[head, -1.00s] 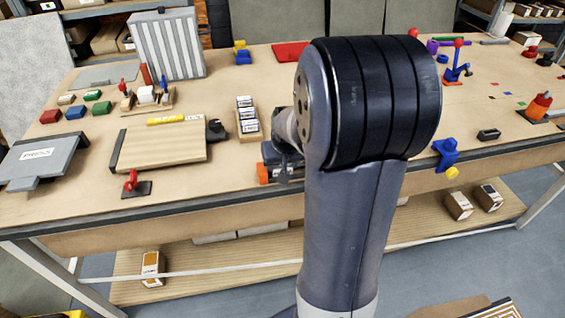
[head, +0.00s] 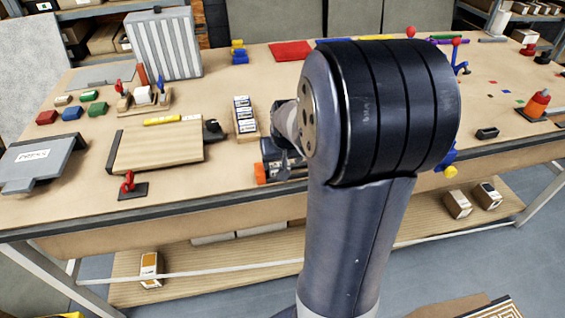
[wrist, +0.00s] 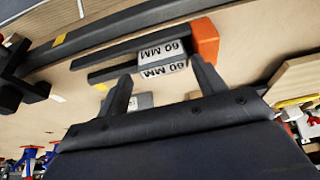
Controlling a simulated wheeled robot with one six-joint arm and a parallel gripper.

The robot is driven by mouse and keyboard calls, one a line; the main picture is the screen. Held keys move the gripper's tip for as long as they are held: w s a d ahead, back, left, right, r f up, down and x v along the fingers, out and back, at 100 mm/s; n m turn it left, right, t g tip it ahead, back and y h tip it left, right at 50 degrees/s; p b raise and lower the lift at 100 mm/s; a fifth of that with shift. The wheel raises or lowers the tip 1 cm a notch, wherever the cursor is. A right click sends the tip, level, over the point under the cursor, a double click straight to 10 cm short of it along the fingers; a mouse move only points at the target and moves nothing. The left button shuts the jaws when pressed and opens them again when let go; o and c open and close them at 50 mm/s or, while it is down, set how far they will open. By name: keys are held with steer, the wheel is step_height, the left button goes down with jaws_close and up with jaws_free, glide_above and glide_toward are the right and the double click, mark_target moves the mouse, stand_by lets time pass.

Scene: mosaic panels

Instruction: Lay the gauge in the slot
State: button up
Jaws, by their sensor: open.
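In the wrist view a dark two-railed fixture (wrist: 125,48) with an orange end block (wrist: 205,40) lies on the bench. In the head view the fixture's orange end (head: 260,173) shows, while my arm hides much of the rest.
A wooden rack (head: 249,140) with several white-labelled blocks stands behind the fixture. A wooden board (head: 160,150) with a dark clamp lies to the left, and a small red-handled clamp (head: 129,182) stands at the front edge. The bench between them has narrow free room.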

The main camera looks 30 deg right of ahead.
steer(key=v, duration=0.9)
steer(key=shift+s+f, duration=0.1)
steer(key=shift+x, duration=4.3)
steer(key=shift+a, duration=0.2)
